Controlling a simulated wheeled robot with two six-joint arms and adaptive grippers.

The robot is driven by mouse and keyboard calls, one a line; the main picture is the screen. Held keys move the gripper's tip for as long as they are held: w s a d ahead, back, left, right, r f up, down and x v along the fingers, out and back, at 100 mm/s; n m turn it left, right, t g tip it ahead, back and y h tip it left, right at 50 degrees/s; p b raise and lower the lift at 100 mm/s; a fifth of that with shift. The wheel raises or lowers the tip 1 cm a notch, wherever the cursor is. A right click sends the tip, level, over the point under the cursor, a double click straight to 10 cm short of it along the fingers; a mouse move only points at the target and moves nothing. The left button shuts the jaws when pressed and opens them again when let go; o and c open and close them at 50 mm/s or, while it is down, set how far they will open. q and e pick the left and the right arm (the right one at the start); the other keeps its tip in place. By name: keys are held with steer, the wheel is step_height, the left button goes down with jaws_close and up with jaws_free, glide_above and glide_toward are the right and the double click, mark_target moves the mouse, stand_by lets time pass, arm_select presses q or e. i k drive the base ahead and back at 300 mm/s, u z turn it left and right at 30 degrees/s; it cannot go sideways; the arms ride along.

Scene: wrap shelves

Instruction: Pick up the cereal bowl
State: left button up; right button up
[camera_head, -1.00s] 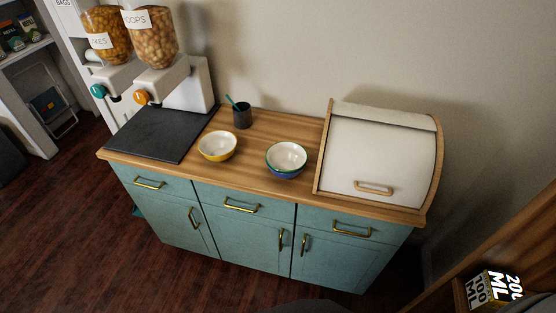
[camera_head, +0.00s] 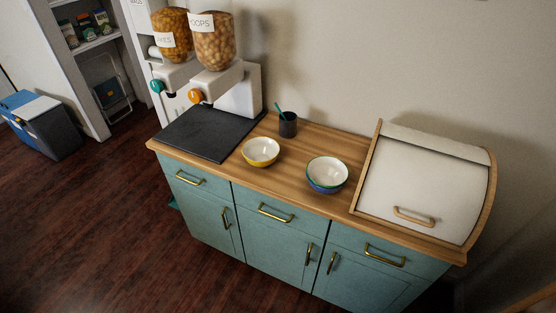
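Two bowls stand upright on the wooden top of a teal cabinet in the head view. One is a yellow bowl with a white inside (camera_head: 261,152), left of centre. The other is a blue bowl with a green rim and white inside (camera_head: 327,174), to its right and nearer the front edge. Both look empty, and they stand apart. The frames do not show which one is the cereal bowl. Neither of my grippers shows in the view.
A cereal dispenser (camera_head: 238,92) stands behind a dark mat (camera_head: 211,133) at the left of the counter (camera_head: 300,150). A dark cup with a green stick (camera_head: 288,125) is behind the bowls. A white bread box (camera_head: 425,185) fills the right end. Open floor lies left.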

mark_target(259, 152)
steer(key=z, duration=1.15)
steer(key=i, duration=0.35)
steer(key=u, duration=0.1)
